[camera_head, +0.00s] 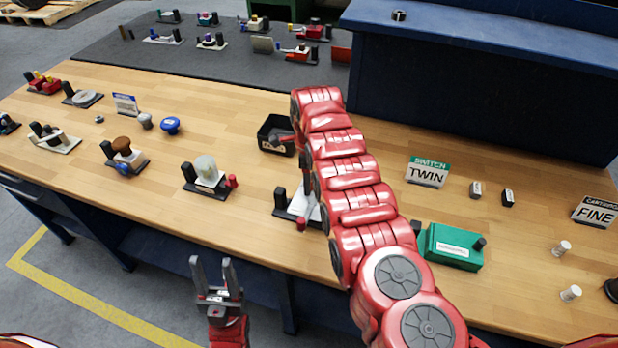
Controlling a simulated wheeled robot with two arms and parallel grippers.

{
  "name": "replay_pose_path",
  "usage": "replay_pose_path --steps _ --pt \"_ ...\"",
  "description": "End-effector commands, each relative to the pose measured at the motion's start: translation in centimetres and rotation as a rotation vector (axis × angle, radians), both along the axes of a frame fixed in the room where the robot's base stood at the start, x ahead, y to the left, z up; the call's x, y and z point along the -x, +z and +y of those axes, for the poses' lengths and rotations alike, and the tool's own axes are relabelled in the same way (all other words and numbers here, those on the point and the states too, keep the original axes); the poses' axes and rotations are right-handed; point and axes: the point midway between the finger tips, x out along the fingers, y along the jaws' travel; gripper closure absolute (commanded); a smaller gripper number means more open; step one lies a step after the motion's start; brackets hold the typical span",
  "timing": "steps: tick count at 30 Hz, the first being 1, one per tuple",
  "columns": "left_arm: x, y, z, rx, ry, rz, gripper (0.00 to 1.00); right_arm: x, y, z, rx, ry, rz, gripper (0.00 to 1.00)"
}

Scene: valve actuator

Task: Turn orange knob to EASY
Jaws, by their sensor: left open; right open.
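No bright orange knob stands out; the closest in colour is a brown-orange round knob (122,144) on a small base with a black post, at the left of the wooden table. No label reading EASY is legible. My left gripper (211,262) is open and empty, fingers pointing up the picture, in front of the table's near edge and well apart from that knob. My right arm reaches up the picture across the middle of the table; its gripper is hidden behind its own red links, near a black bin (275,148).
Several fixtures stand on the wooden table (240,115), including a white-domed one (206,172) and a blue knob (170,125). To the right are a TWIN sign (428,172), a FINE sign (595,212) and a green box (452,247). A dark blue raised unit (470,90) blocks the back right.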

Motion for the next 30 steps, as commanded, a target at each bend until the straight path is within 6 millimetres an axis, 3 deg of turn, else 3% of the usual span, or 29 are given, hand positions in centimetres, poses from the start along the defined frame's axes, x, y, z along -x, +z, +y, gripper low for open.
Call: replay_pose_path --steps 3,13,30 --pt "0.0 -0.01 0.0 0.0 0.0 0.0 0.5 -0.01 0.01 -0.01 0.0 0.0 0.0 0.42" --pt "-0.01 -0.01 0.0 0.0 0.0 0.0 0.5 0.0 0.03 -0.01 0.0 0.0 0.0 1.0" --pt "0.0 -0.9 -0.01 0.0 0.0 0.0 0.5 0.05 -0.25 -0.05 0.002 0.105 0.003 1.0"
